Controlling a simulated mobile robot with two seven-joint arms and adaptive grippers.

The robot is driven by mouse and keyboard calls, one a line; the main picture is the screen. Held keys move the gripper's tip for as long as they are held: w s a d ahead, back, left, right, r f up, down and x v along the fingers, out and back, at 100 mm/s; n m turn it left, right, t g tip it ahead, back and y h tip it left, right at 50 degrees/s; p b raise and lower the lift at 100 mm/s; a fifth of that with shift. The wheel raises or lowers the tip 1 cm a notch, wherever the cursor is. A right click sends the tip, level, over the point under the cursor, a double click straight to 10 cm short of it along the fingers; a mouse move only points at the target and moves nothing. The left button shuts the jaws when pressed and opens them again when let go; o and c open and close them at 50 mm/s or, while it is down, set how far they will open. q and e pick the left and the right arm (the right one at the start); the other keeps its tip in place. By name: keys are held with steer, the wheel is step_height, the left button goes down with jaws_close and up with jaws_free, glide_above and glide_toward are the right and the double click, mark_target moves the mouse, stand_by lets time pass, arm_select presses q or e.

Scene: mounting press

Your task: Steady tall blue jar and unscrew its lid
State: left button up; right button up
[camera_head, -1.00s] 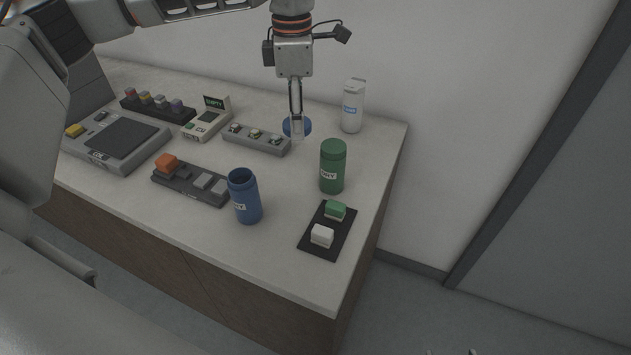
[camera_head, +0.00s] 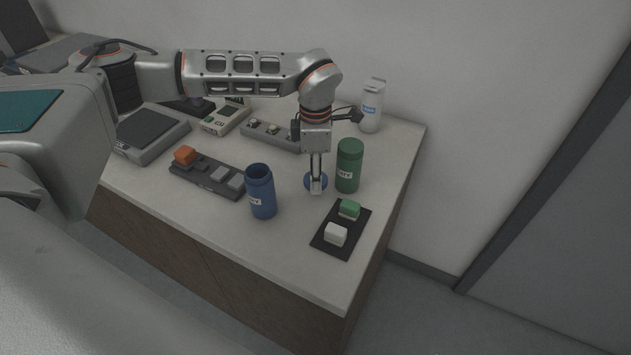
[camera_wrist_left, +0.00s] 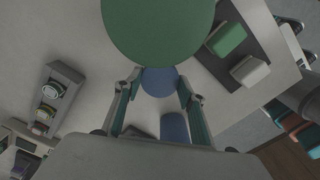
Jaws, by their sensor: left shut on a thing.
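The tall blue jar (camera_head: 262,197) stands upright on the table with its mouth open and no lid on it. My left gripper (camera_head: 316,187) points down to the right of the jar, shut on a round blue lid (camera_head: 308,181). In the left wrist view the blue lid (camera_wrist_left: 159,82) sits between the two fingers (camera_wrist_left: 157,93), and part of the blue jar (camera_wrist_left: 174,126) shows below it. I cannot tell how high the lid is above the table. My right gripper is not in view.
A green lidded jar (camera_head: 349,168) stands close to the right of my left gripper. A black mat (camera_head: 326,241) with a green and a white block lies in front. A dark tray (camera_head: 206,178) is left of the blue jar. A white bottle (camera_head: 371,113) stands at the back.

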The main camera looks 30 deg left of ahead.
arm_select(q)
steer(key=shift+f, duration=1.4)
steer(key=shift+f, duration=0.2)
steer(key=o, duration=1.2)
steer(key=shift+r, duration=0.1)
step_height(320, 180, up, 12)
steer(key=shift+r+b, duration=0.1)
steer(key=shift+b, duration=0.25)
